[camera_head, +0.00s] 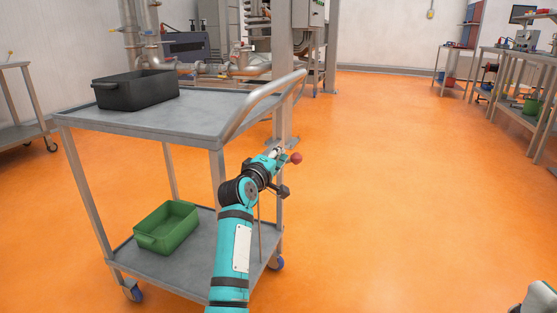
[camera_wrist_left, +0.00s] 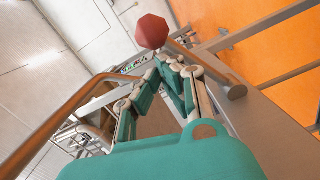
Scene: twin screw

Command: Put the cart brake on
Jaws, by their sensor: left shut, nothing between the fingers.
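The grey cart (camera_head: 170,113) stands at left with its curved push handle (camera_head: 262,102) toward the right. A red knob (camera_head: 296,158), which looks like the end of the brake lever, is beside the handle end of the cart. My left gripper (camera_head: 280,153) is shut and empty, just left of the knob. In the left wrist view the red knob (camera_wrist_left: 152,31) appears just beyond the closed fingertips (camera_wrist_left: 163,60); I cannot tell if they touch. Most of the lever is hidden behind my left arm.
A black bin (camera_head: 136,91) is on the cart's top shelf and a green bin (camera_head: 167,228) on its lower shelf. Pipework and a metal column (camera_head: 281,75) stand behind. Workbenches (camera_head: 515,60) line the right. The orange floor (camera_head: 400,190) between is clear.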

